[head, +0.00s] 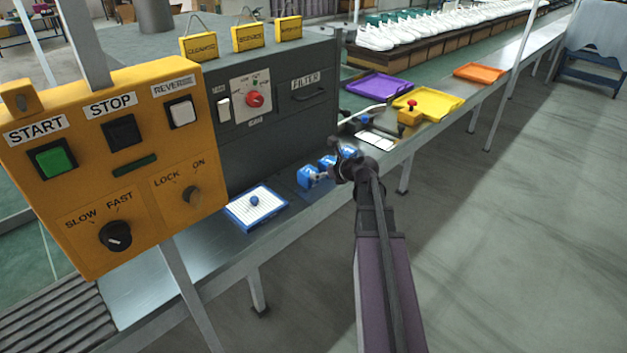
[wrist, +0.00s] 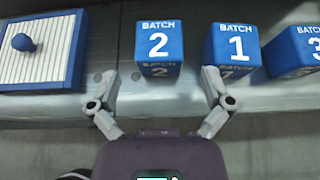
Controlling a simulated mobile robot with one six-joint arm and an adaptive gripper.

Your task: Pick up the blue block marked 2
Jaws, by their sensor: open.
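The blue block marked 2 (wrist: 159,44) stands on the metal bench in the wrist view, with white "BATCH 2" lettering. In the head view the nearest blue block (head: 306,177) stands at the left end of a row, its marking not readable. My gripper (wrist: 160,80) is open and empty, its fingers spread at the near side of block 2, apart from it. In the head view my gripper (head: 328,174) is beside the row of blocks and partly hides them.
Block 1 (wrist: 237,46) stands close to the right of block 2, and block 3 (wrist: 297,50) beyond it. A filter panel (wrist: 42,52) with a blue knob lies to the left. A grey machine (head: 270,130) stands behind the blocks. Yellow (head: 440,100) and purple (head: 378,86) trays lie farther along.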

